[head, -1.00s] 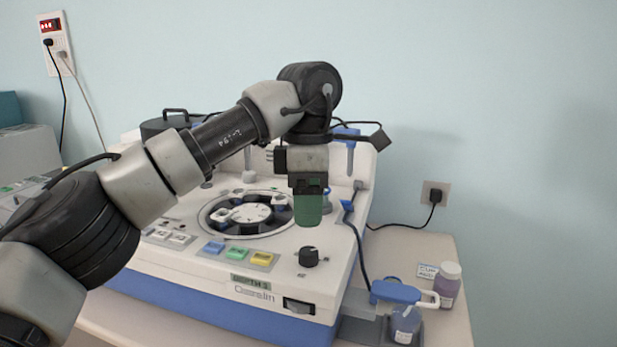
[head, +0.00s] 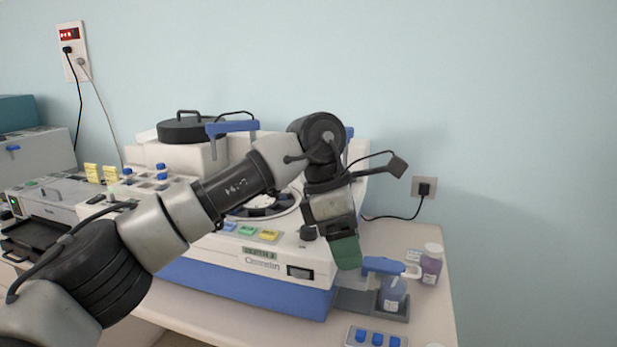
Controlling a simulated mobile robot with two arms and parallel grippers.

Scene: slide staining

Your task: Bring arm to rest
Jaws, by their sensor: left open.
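My left arm comes in from the left and reaches across the front of a white and blue staining machine (head: 250,285). My left gripper (head: 347,255) points down at the machine's front right corner, with green fingers. It is open, and I see nothing held in it. The gripper appears near the blue-topped dispenser bottle (head: 392,290), but I cannot tell the gap between them. The arm hides part of the machine's round carousel (head: 262,205). My right gripper is not in view.
A bottle with purple liquid (head: 431,265) stands behind the dispenser. A rack with blue caps (head: 375,337) lies at the table's front edge. A wall socket with a plug (head: 424,187) is at the right. Another grey device (head: 60,205) stands at the left.

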